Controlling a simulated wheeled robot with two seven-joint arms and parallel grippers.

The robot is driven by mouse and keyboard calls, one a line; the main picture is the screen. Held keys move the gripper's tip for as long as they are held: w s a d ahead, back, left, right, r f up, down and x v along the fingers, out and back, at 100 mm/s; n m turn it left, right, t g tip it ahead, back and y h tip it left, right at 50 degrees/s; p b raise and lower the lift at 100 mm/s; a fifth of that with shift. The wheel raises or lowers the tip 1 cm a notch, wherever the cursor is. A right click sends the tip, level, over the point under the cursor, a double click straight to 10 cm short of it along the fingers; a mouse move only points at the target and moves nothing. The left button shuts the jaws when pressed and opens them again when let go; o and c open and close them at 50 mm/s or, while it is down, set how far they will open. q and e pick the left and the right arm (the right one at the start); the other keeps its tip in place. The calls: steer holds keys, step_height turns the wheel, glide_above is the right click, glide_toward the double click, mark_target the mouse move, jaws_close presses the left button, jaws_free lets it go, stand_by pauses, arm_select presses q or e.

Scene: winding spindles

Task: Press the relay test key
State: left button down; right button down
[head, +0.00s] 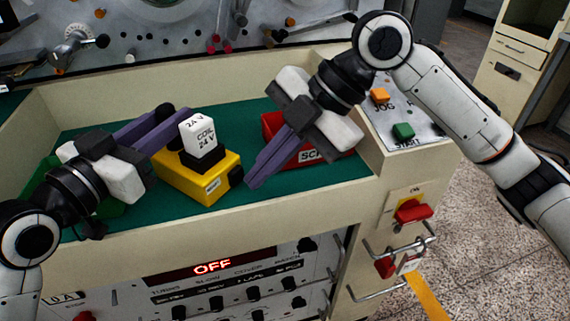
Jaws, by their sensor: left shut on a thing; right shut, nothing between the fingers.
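A white relay (201,138) marked "COIL 24 V" stands upright on the dark socket of a yellow tester box (188,180), which sits on the green bench top. A small black part (236,176) is on the box's right front corner; I cannot tell for sure that it is the test key. My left gripper (182,120) reaches in from the left and is shut on the relay, its fingertips partly hidden behind it. My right gripper (254,182) is shut and empty, pointing down just right of the box's black part, with a small gap in the picture.
A red scrap bin (325,156) stands behind my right gripper, partly hidden. A green tray (108,207) is at left, partly covered by my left arm. A raised cream rim (290,205) edges the bench. Jog and start buttons (403,131) are at right.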

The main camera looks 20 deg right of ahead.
mark_target(241, 169)
arm_select(q)
steer(key=shift+d+f, duration=0.1)
steer(key=shift+f, duration=0.3)
arm_select(e)
steer(key=shift+w+a, duration=0.35)
steer(key=shift+w, duration=0.1)
arm_select(q)
steer(key=shift+s, duration=0.1)
arm_select(e)
steer(key=shift+w+a, duration=0.5)
arm_select(q)
steer(key=shift+s+d+r, duration=0.1)
steer(key=shift+d, duration=0.05)
arm_select(e)
steer(key=shift+w+a, duration=0.1)
steer(key=shift+w, duration=0.15)
steer(key=shift+s+d, duration=0.25)
steer(key=shift+s, duration=0.05)
steer(key=shift+s+d, duration=1)
steer(key=shift+s, duration=0.2)
steer(key=v, duration=1)
steer(key=shift+s+d, duration=0.2)
steer(key=shift+s, duration=0.15)
